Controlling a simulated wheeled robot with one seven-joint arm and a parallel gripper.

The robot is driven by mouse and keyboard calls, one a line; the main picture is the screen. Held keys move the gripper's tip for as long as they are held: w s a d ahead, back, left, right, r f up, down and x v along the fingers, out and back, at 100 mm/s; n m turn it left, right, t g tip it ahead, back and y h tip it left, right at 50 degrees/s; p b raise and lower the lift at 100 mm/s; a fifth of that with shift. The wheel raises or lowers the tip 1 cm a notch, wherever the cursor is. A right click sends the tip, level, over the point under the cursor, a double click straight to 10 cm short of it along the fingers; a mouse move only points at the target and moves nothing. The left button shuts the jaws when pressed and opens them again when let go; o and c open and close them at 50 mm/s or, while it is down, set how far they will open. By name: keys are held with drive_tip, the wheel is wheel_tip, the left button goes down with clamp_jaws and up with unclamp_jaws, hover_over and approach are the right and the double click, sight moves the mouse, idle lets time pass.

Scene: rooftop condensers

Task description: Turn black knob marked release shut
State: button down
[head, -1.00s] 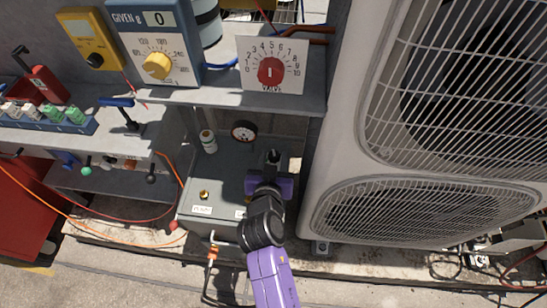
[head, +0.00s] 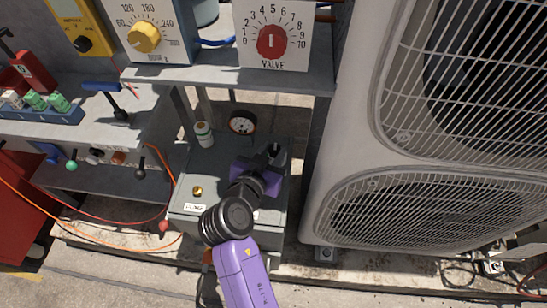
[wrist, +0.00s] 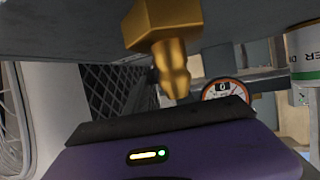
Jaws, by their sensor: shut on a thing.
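My gripper (head: 273,153) is over the right part of the grey box under the shelf, its purple body (head: 250,172) tilted. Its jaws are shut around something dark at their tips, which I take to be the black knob. The knob and its release marking are mostly hidden by the gripper, so I cannot read how far it is turned. In the wrist view the purple gripper body (wrist: 175,155) fills the bottom, and the fingertips do not show. The grey box (head: 228,150) also carries a brass fitting (head: 197,191) and a white label at its front left.
The large condenser (head: 345,130) closes the right side. An orange cable (head: 100,252) runs at left.

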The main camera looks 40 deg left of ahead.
idle(0.3)
drive_tip(key=c, duration=1.1)
unclamp_jaws()
drive_tip(key=shift+o, duration=0.2)
drive_tip(key=shift+s, duration=0.1)
drive_tip(key=shift+p+v, duration=0.5)
drive_tip(key=shift+v, duration=3.35)
drive_tip(key=shift+a, duration=0.1)
